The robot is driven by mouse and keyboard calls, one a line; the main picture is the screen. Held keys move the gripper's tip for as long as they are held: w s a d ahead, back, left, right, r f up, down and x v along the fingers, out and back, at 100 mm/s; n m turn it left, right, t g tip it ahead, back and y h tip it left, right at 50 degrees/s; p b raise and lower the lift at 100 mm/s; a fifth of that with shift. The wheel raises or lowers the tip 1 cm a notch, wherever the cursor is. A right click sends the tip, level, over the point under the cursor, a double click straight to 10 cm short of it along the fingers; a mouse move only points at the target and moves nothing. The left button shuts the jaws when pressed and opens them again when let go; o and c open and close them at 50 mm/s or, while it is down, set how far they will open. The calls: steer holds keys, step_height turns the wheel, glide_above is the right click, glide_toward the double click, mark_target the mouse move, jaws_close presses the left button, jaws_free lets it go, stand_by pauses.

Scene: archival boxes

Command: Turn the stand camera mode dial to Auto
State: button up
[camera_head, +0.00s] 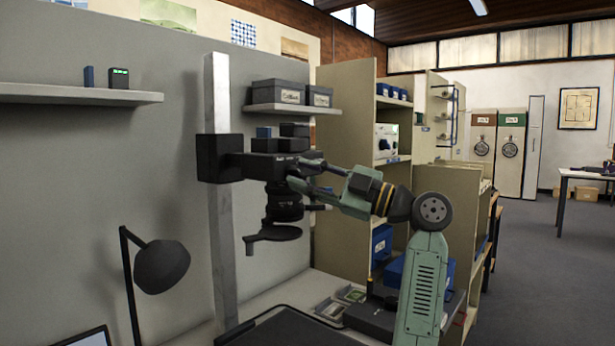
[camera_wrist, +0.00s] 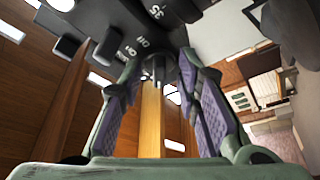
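The stand camera (camera_head: 278,165) is a black body on an arm of the pale upright column, with its lens pointing down. My gripper (camera_head: 312,172) is at the right side of the camera body. In the wrist view the dark camera body (camera_wrist: 112,22) fills the top, with white markings including "35" and "ON". The purple-padded fingertips of my gripper (camera_wrist: 158,72) stand apart beside it, with a dark rounded part, possibly the mode dial (camera_wrist: 160,66), between them. I cannot tell whether the pads touch it. The dial's setting is not readable.
A black desk lamp (camera_head: 160,265) stands at the lower left. The grey column (camera_head: 219,240) rises left of the camera. A wall shelf (camera_head: 75,94) is at the left, and another shelf holds grey boxes (camera_head: 280,91). Open shelving (camera_head: 345,150) stands behind my arm. Open floor (camera_head: 540,250) lies at the right.

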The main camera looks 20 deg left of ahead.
steer(key=v, duration=1.2)
steer(key=shift+d, duration=0.15)
